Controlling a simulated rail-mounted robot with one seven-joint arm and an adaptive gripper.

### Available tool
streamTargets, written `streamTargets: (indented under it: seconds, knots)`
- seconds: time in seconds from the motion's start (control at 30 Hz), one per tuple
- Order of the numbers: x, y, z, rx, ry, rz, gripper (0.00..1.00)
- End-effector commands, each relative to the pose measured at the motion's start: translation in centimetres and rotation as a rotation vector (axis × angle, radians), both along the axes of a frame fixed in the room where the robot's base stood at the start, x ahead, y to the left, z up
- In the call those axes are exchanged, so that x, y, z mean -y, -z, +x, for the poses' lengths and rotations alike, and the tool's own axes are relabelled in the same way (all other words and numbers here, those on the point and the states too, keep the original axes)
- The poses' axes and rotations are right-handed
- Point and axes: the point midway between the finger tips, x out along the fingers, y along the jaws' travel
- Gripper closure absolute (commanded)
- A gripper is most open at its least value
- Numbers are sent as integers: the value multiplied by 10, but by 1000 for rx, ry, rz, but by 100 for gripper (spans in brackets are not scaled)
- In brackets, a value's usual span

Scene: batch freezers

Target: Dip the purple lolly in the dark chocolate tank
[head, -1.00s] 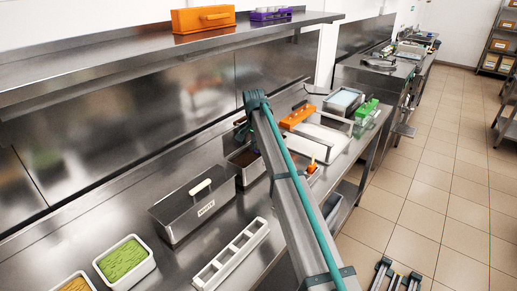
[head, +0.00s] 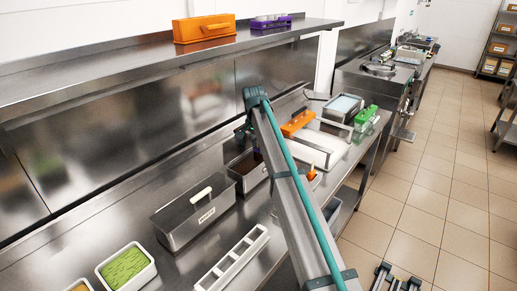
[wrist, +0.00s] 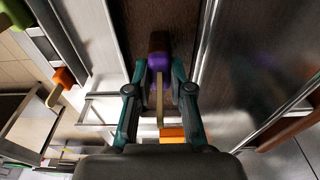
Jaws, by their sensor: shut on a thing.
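My gripper (wrist: 160,100) is shut on the pale stick (wrist: 159,98) of the purple lolly (wrist: 158,64). The lolly points away from the jaws, toward the dark brown chocolate in the tank (wrist: 122,22). Its far end looks brown; I cannot tell whether that part is coated or in the chocolate. In the head view the dark chocolate tank (head: 236,180) stands on the counter beyond the lidded steel box, and my arm partly hides it. A speck of the purple lolly (head: 257,153) shows over the tank.
A lidded steel box (head: 192,214) with a white handle stands in front of the tank. A white slotted rack (head: 232,258) lies nearby. An orange lolly (head: 312,174) stands right of my arm. Orange (head: 297,123) and green (head: 366,117) moulds and a pale tray (head: 318,140) are farther back.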

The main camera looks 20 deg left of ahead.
Motion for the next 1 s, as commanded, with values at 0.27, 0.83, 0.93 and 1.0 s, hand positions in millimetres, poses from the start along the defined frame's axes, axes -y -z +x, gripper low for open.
streamTargets:
  seconds: [0.27,0.83,0.93,1.0]
  knots:
    - [0,-17,0,1,0,1,100]
    - [0,-35,0,0,0,1,100]
    - [0,-35,0,0,0,1,100]
    - [0,-35,0,1,0,1,100]
